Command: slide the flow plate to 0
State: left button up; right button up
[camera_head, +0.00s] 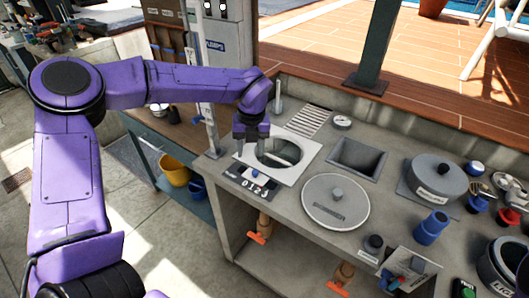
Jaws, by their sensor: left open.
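A dark plate with small white digits (259,187) lies at the front edge of the grey counter, in front of a round opening. A small blue knob (254,174) sits on the dark strip just behind the digits. The digits are too small to read surely, so I cannot tell the flow plate's setting. My left gripper (246,153) points down over the left rim of the opening, a little behind the blue knob. It is open, and nothing shows between its fingers. I cannot tell whether it touches the rim. My right gripper is out of view.
A round lid (336,211) with a knob lies right of the opening. A square recess (356,158) and a lidded pot (437,182) are farther right. A thin post (279,96) stands behind the gripper. Orange-handled valves (262,232) hang below the counter's front edge.

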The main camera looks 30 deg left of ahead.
pick_arm(q)
jog(key=w+d+n, duration=0.1)
jog(key=w, duration=0.1)
jog(key=p, duration=0.2)
send_over(255, 171)
jog(key=shift+h, duration=0.4)
jog(key=f, duration=0.4)
jog(key=shift+s+a+f, duration=0.15)
jog(key=shift+s, duration=0.05)
jog(key=f, duration=0.4)
jog(key=shift+w+d+f, duration=0.2)
jog(key=shift+w+f, duration=0.1)
jog(key=shift+s, duration=0.15)
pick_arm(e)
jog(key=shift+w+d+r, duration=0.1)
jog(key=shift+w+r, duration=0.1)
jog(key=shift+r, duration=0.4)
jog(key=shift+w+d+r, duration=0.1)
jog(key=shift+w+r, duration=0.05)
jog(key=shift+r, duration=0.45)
